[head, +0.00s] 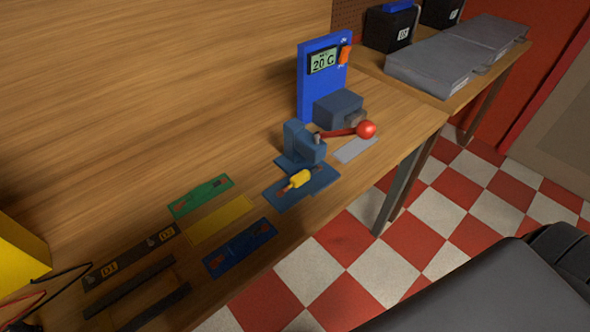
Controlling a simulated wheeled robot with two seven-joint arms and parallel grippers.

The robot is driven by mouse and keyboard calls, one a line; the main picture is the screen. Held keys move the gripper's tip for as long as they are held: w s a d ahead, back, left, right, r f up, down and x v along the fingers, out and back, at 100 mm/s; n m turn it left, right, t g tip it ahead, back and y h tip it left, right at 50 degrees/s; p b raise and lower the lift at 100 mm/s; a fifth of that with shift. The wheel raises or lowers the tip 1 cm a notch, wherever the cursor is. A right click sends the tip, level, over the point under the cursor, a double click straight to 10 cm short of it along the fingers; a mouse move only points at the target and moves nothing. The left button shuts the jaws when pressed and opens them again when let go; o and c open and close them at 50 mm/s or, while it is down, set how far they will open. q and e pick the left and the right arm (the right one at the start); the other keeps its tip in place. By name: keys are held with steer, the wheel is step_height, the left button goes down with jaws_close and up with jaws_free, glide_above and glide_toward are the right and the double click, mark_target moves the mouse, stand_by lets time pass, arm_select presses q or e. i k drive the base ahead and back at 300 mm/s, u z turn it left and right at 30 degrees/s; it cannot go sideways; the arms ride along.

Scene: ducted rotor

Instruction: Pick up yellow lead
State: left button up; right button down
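The yellow lead (299,179) is a short yellow piece with darker reddish ends. It lies slantwise on a blue plate (280,196) near the table's front edge, just in front of a blue-grey clamp (303,143). The clamp has a lever with a red ball knob (366,130). A flat yellow mat (221,219) to the left of the blue plate looks bare. Neither of my grippers shows in the head view.
A green mat (201,195) and a blue mat (241,248) hold small parts. Dark strips (130,288) lie front left, near a yellow box (20,255) with wires. A blue display unit (323,75) stands behind the clamp. The wooden table (150,90) is clear behind the mats.

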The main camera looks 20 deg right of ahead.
mark_target(297, 179)
steer(key=u, duration=1.35)
steer(key=k, duration=0.85)
steer(key=z, duration=1.85)
